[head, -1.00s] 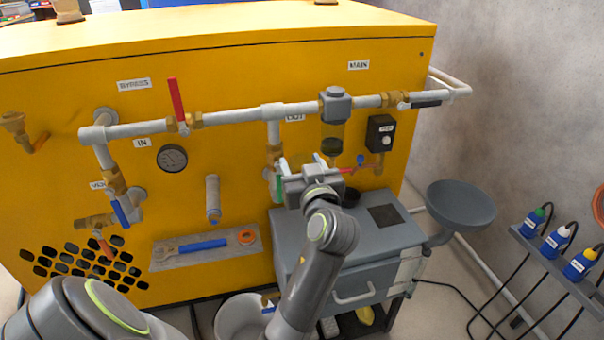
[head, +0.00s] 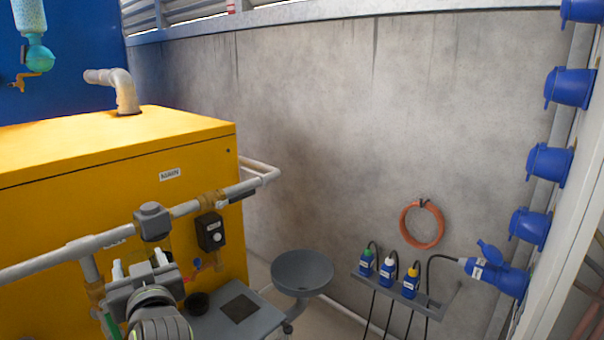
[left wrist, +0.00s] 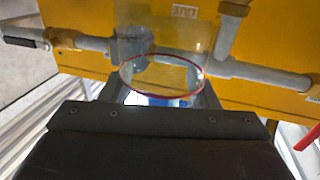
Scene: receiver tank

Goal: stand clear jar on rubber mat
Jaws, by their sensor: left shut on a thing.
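My left gripper (head: 140,266) is in front of the yellow cabinet, below the pipe and left of the cart top. In the left wrist view it is shut on the clear jar (left wrist: 165,75), a see-through cylinder with a thin red rim facing the camera. The jar is hard to make out in the head view. The rubber mat appears to be the dark square (head: 240,308) lying flat on the grey cart top (head: 205,325); it is bare. My right gripper is not in view.
A grey filter head (head: 153,221) on the pipe is just above my left gripper. A black round cup (head: 197,304) stands on the cart left of the mat. A grey bowl (head: 303,270) is right of the cart.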

